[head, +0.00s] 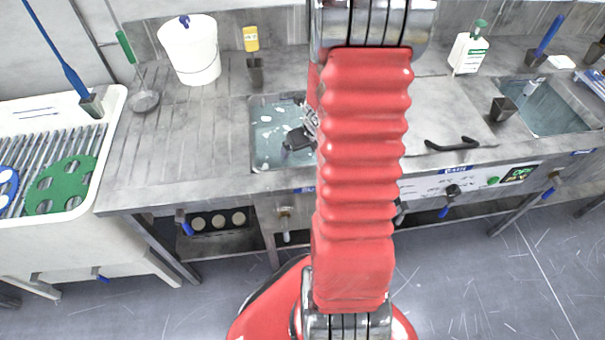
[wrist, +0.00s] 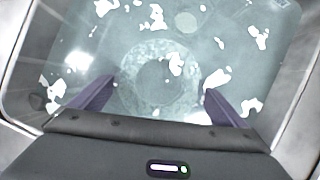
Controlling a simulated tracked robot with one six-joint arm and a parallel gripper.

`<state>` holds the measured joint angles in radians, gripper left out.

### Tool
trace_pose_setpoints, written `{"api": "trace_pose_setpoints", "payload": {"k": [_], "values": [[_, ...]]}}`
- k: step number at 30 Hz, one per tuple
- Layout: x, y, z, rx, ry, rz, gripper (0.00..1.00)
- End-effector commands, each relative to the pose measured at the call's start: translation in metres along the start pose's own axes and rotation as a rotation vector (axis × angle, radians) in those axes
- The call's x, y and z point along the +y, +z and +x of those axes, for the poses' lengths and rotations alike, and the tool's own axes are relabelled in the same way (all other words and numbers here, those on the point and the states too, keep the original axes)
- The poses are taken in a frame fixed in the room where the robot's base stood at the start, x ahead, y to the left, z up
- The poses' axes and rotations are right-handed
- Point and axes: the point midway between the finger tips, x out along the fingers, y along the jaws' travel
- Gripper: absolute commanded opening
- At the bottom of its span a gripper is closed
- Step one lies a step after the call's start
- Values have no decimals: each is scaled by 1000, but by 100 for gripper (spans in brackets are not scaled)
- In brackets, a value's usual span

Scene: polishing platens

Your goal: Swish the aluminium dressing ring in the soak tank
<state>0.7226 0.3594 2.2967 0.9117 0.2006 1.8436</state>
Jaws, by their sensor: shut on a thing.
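The soak tank (head: 268,152) is a rectangular basin of cloudy water with white foam patches, sunk in the steel bench left of my red arm. In the wrist view its steel wall (wrist: 38,50) surrounds the water. The dressing ring (wrist: 148,52) is a pale, wide ring seen through the water, between my two dark purple fingers. My gripper (wrist: 160,90) is shut on the ring, with the fingers on its left and right sides. In the head view my gripper (head: 298,140) is over the tank, partly behind my arm, and the ring cannot be made out there.
A black-handled lid (head: 440,105) and a second basin (head: 545,108) are to the right. A white tub (head: 110,125) is far left.

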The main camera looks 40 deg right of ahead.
Motion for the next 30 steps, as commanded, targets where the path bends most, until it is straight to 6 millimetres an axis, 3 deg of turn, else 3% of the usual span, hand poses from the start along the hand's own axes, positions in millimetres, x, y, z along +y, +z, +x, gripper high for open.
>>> {"api": "trace_pose_setpoints", "payload": {"k": [30], "values": [[0,10,-21,-2,-1,0,52]]}}
